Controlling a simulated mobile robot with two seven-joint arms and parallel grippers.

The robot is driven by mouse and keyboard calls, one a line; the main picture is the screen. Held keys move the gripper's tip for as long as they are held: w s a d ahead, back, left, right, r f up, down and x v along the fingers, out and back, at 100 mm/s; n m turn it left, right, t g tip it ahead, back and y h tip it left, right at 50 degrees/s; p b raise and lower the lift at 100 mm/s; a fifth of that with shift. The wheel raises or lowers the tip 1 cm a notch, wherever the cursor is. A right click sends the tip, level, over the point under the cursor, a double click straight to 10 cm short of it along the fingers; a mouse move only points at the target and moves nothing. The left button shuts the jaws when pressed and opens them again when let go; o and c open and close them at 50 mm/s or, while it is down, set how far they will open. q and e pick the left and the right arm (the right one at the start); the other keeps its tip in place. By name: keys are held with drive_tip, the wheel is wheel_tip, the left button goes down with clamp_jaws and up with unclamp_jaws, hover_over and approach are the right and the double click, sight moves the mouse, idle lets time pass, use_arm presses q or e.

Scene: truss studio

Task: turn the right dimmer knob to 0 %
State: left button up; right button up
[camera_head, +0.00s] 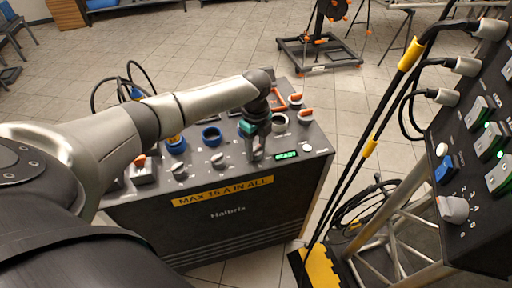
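A black dimmer box (235,215) with a yellow "MAX 16 A IN ALL" label stands in the middle. On its top front are grey dimmer knobs, one at the left (180,170) and one in the middle (218,160). My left gripper (257,153) points down at the right end of this row. The right dimmer knob (258,150) is mostly hidden by the fingers, and its pointer is not readable. I cannot tell whether the fingers touch it. A green display (286,156) beside it reads READY. My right gripper is not in view.
A second panel (480,180) with cables, buttons and a grey rotary knob (453,209) stands at the right.

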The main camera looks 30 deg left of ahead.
use_arm(q)
clamp_jaws()
